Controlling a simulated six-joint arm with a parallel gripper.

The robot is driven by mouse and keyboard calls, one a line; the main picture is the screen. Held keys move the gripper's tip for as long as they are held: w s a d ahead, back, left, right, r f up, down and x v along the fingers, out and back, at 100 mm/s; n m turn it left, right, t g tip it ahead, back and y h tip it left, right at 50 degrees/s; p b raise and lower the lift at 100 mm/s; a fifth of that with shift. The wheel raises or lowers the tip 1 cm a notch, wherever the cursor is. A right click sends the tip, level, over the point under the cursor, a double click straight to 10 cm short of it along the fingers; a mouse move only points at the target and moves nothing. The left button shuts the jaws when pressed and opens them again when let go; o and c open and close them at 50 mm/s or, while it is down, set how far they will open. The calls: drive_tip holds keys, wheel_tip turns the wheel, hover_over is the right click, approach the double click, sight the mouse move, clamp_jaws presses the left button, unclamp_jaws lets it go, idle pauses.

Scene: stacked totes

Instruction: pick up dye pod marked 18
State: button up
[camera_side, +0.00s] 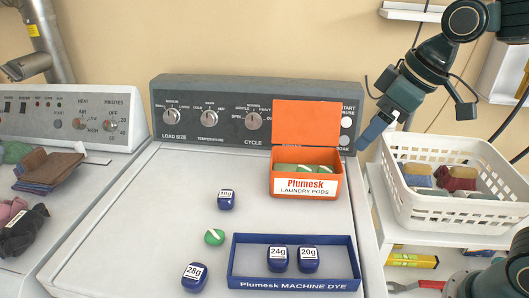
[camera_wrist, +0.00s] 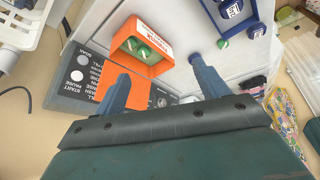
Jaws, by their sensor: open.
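The dye pod marked 18g (camera_side: 226,199), dark blue with a white label, stands on the white machine top, left of the orange box and behind the dye tray. My gripper (camera_side: 372,134) is high at the right, near the machine's back right corner, well away from the pod. In the wrist view its two fingers (camera_wrist: 158,73) are apart with nothing between them. A dark blue shape (camera_wrist: 194,59) at the right fingertip there seems to be the 18g pod, its label unreadable.
A blue dye tray (camera_side: 290,283) holds pods marked 24g (camera_side: 278,260) and 20g (camera_side: 308,260). A 28g pod (camera_side: 195,277) and a green-and-white pod (camera_side: 214,237) lie loose. The open orange box (camera_side: 306,187) holds green pods. A white basket (camera_side: 455,210) stands right.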

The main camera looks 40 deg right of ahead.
drive_tip(key=w+a+f+n+g+y, duration=0.1)
drive_tip(key=w+a+f+n, duration=0.2)
drive_tip(key=w+a, duration=0.6)
drive_tip(key=n+y, duration=0.1)
drive_tip(key=n, duration=0.2)
approach(228, 194)
drive_tip(key=shift+g, duration=0.4)
drive_tip(key=shift+w+x, duration=0.15)
drive_tip(key=shift+x, duration=1)
drive_tip(key=shift+w+x, duration=0.1)
drive_tip(key=shift+x, duration=1.05)
drive_tip(key=shift+x, duration=2.6)
drive_tip(key=shift+r, duration=0.1)
drive_tip(key=c, duration=1)
drive_tip(key=shift+c, duration=0.2)
